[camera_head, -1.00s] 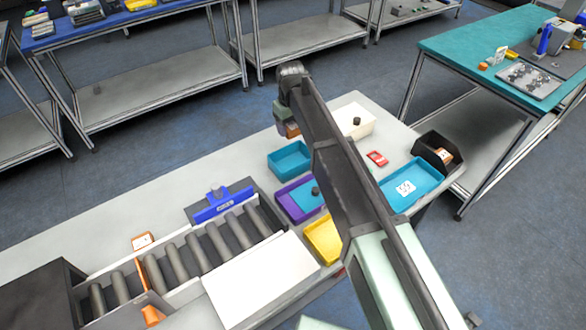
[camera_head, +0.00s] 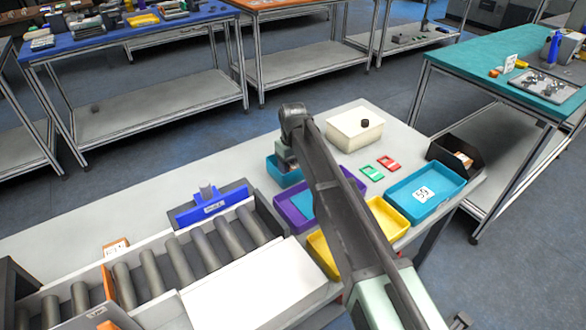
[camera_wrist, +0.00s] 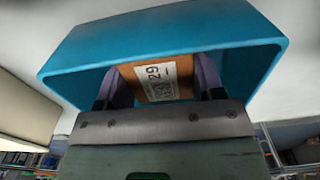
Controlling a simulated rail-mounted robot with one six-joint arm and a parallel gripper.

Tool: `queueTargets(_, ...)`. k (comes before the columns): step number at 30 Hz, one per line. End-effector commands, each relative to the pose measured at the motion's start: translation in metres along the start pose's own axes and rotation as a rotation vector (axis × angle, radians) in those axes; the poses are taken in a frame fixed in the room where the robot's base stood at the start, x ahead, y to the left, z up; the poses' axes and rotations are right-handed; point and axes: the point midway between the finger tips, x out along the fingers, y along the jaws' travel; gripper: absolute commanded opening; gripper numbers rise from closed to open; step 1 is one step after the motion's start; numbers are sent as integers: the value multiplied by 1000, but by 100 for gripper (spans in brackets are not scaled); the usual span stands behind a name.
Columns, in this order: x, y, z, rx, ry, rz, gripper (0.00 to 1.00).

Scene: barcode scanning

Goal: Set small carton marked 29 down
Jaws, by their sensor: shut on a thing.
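The small carton marked 29 (camera_wrist: 160,78) is brown with a white label. It sits between the two fingers of my gripper (camera_wrist: 155,88) in the wrist view. My gripper is shut on it. A teal-blue bin (camera_wrist: 160,42) surrounds the carton's far side and both flanks in that view. In the head view the bin (camera_head: 275,170) is partly hidden by my arm, with my gripper (camera_head: 287,164) at it. The carton itself cannot be made out there. Whether it touches the bin's floor is not clear.
A purple bin (camera_head: 286,211) and a yellow bin (camera_head: 319,251) stand close by. A cream box (camera_head: 350,139) with a black knob is behind to the right. A roller conveyor (camera_head: 185,262) with a blue panel (camera_head: 212,207) lies left. Bare table (camera_head: 140,200) lies further left.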

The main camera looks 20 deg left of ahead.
Motion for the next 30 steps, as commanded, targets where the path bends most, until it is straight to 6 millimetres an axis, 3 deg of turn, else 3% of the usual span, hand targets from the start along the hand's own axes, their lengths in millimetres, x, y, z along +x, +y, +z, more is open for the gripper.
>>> queueTargets(4, 4, 0, 0, 0, 0, 0, 34)
queueTargets(5, 4, 0, 0, 0, 0, 0, 63)
queueTargets(10, 3, 0, 0, 0, 0, 0, 87)
queueTargets(20, -3, 0, 0, 0, 0, 0, 87)
queueTargets(26, -40, 0, 0, 0, 0, 0, 87)
queueTargets(30, -79, 0, 0, 0, 0, 0, 87)
